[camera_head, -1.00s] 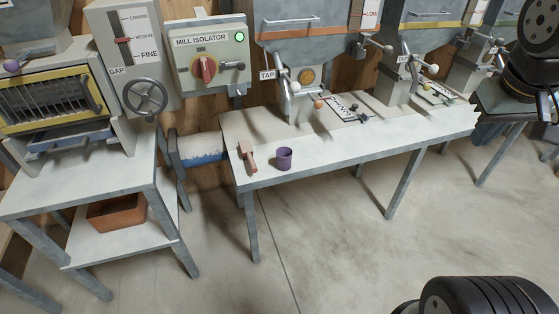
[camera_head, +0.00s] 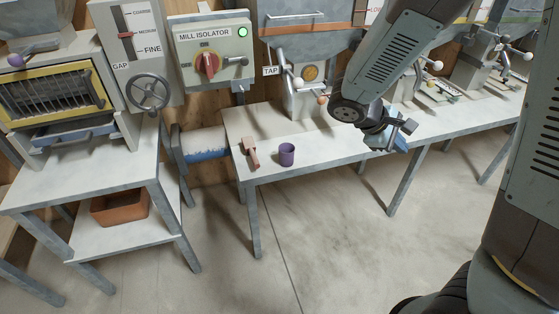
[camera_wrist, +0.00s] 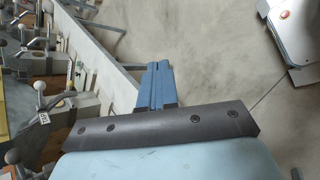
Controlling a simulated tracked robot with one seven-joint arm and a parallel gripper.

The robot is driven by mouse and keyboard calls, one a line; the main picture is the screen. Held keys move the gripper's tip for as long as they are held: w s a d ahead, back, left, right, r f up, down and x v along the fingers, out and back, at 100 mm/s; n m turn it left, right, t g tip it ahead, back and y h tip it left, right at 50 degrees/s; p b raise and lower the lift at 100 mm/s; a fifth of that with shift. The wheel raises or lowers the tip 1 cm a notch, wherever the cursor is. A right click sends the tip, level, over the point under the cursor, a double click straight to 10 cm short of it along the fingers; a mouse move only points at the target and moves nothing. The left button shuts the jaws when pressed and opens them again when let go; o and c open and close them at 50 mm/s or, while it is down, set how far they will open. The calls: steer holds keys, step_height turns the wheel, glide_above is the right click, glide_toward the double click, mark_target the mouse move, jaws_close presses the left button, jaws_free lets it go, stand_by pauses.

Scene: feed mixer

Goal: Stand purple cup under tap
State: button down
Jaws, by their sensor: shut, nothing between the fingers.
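The purple cup (camera_head: 287,154) stands upright on the pale bench near its front left part, in the head view. The leftmost tap (camera_head: 291,78) is on the hopper behind and slightly right of the cup. My gripper (camera_head: 401,144) is in front of the bench, well to the right of the cup, and holds nothing. In the wrist view its blue fingers (camera_wrist: 155,86) are together. The cup does not show in the wrist view.
A wooden-handled scoop or brush (camera_head: 250,152) lies just left of the cup. The bench top (camera_head: 340,150) is clear between the cup and my arm. More taps and levers (camera_head: 433,65) stand along the back right. The concrete floor (camera_head: 330,240) is open in front.

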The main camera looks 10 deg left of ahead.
steer(key=w+a+f+n+t+h, duration=0.1)
steer(key=w+a+f+n+t, duration=0.1)
steer(key=a+f+n+t, duration=0.4)
steer(key=n+t+y, duration=0.9)
steer(key=n+y, duration=0.2)
steer(key=n, duration=0.7)
glide_toward(285, 154)
steer(key=w, duration=0.6)
steer(key=shift+w+a+r, duration=0.15)
steer(key=shift+w+a, duration=0.05)
steer(key=shift+w, duration=0.15)
